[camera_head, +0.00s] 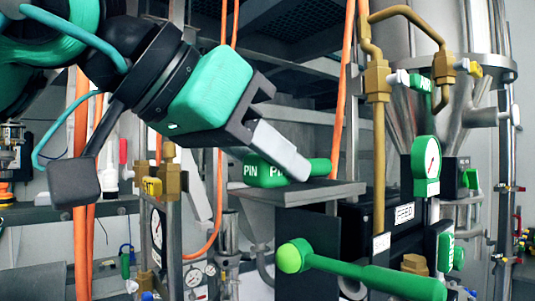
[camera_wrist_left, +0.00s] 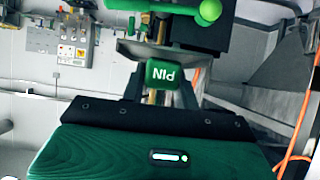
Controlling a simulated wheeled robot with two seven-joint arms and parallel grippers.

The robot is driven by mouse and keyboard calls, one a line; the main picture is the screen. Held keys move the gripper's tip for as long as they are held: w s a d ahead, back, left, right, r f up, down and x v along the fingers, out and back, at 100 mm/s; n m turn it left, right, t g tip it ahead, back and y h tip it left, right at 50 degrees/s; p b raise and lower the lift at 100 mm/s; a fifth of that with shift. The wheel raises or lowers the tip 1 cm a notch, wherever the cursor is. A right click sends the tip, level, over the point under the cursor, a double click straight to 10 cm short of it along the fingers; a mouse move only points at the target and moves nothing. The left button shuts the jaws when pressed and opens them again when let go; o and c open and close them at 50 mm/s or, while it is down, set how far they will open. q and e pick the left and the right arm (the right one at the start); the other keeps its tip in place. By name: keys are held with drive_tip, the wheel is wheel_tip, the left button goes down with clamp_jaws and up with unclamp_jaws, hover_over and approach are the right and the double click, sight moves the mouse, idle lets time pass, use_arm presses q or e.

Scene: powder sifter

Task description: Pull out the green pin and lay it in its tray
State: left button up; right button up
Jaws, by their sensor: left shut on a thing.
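The green pin (camera_head: 262,172), with a blocky head marked PIN, lies roughly level just above or on a flat grey plate (camera_head: 345,188); I cannot tell if they touch. Its round green end sticks out to the right of the fingers. My left gripper (camera_head: 301,170) reaches down from the upper left and is shut on the pin, hiding its middle. In the left wrist view the pin's head (camera_wrist_left: 163,74) shows beyond the gripper's dark edge, its lettering upside down. I cannot tell whether the grey plate is the pin's tray. My right gripper is not in view.
A green lever with a light-green ball (camera_head: 290,257) reaches across in front, below the plate. A green-rimmed gauge (camera_head: 426,166), brass pipes (camera_head: 377,80) and a metal hopper stand to the right. Orange cables (camera_head: 344,90) hang close behind the gripper.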

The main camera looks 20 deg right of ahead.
use_arm(q)
drive_tip(key=shift+f+b, duration=0.3)
drive_tip(key=shift+f, duration=0.05)
idle(0.5)
drive_tip(key=o, duration=1.1)
drive_tip(key=shift+s+a+r, duration=0.1)
drive_tip(key=shift+a+r, duration=0.05)
drive_tip(key=shift+a, duration=0.1)
drive_tip(key=shift+b+v, duration=2.05)
drive_tip(key=shift+v, duration=4.55)
